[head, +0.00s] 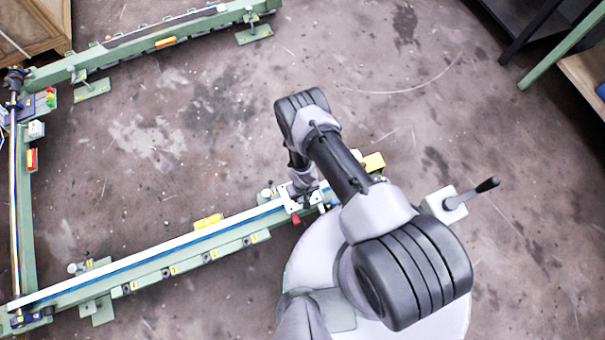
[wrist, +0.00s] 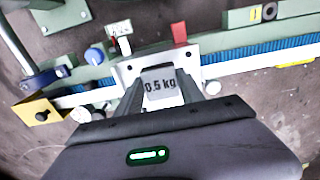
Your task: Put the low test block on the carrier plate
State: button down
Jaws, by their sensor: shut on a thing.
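The low test block (wrist: 160,84) is a small pale block marked "0.5 kg". My gripper (wrist: 160,97) is shut on it, with one dark finger on each side. The carrier plate (wrist: 198,62) is a white plate with small holes, directly beyond and around the block in the wrist view. I cannot tell whether the block touches the plate. In the head view my gripper (head: 303,191) is over the carrier plate (head: 287,198) on the rail, and my arm hides much of that spot. The block cannot be made out there.
A green rail with a blue belt (head: 150,252) runs to the lower left. A red tab (wrist: 179,34) stands beside the plate. A yellow end block (wrist: 40,109) and a white box with a black crank (head: 443,204) lie near the rail's end. Open floor lies beyond.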

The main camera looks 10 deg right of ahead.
notch_tip(320, 180, down, 4)
jog(key=shift+w+r+b, duration=0.1)
jog(key=shift+w+b, duration=0.05)
jog(key=shift+b, duration=1.1)
jog(key=shift+r, duration=0.15)
jog(key=c, duration=0.7)
grip_release()
